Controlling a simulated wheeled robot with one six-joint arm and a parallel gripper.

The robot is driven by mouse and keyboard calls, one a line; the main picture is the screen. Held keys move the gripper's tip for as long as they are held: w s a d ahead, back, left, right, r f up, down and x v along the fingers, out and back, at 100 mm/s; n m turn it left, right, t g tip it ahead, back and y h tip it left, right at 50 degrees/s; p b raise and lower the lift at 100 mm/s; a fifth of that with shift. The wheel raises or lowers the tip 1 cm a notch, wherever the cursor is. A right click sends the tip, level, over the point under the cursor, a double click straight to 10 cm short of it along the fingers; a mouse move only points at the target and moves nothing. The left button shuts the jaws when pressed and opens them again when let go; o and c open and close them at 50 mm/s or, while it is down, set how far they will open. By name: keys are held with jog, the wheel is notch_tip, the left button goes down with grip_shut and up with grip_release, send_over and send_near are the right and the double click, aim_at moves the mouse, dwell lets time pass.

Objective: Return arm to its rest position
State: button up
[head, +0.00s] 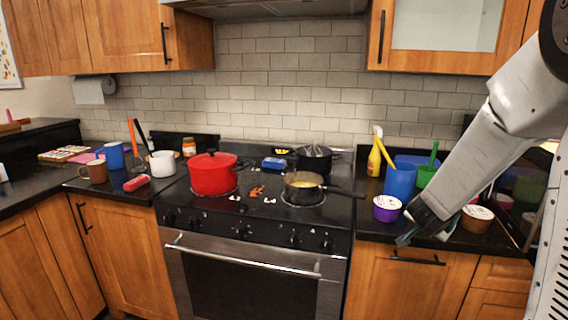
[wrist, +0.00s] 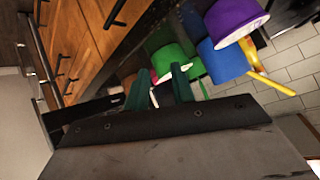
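My arm reaches in from the upper right of the head view, over the counter to the right of the stove. My gripper (head: 428,234) points down near the counter's front edge, beside a purple tub (head: 387,208) and a brown tub (head: 476,218). In the wrist view, the two dark green fingers of my gripper (wrist: 160,74) stand apart with a gap between them. I see nothing held between them. The dark gripper body hides the lower part of the wrist view.
A blue cup (head: 400,180), green cup (head: 426,176) and yellow bottle (head: 374,158) stand behind my gripper. A red pot (head: 212,174) and a pan (head: 303,186) sit on the stove, the pan's handle toward my arm. Upper cabinets (head: 446,62) hang behind.

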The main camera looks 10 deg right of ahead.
jog(key=s+a+r+n+g+y, duration=0.1)
jog(key=s+a+n+y, duration=0.3)
jog(key=a, duration=0.6)
jog(key=s+a+r+n+g+y, duration=0.1)
jog(key=s+a+r+n+y, duration=0.25)
jog(key=a, duration=0.55)
jog(key=s+a+r+n+g, duration=0.2)
jog(key=s+a+r, duration=0.1)
jog(key=s, duration=0.7)
jog(key=s+a+r+n+g, duration=0.2)
jog(key=s+a+r+n, duration=0.1)
jog(key=s, duration=0.8)
jog(key=shift+s+a, duration=0.15)
jog(key=shift+s, duration=0.15)
jog(key=shift+n, duration=0.25)
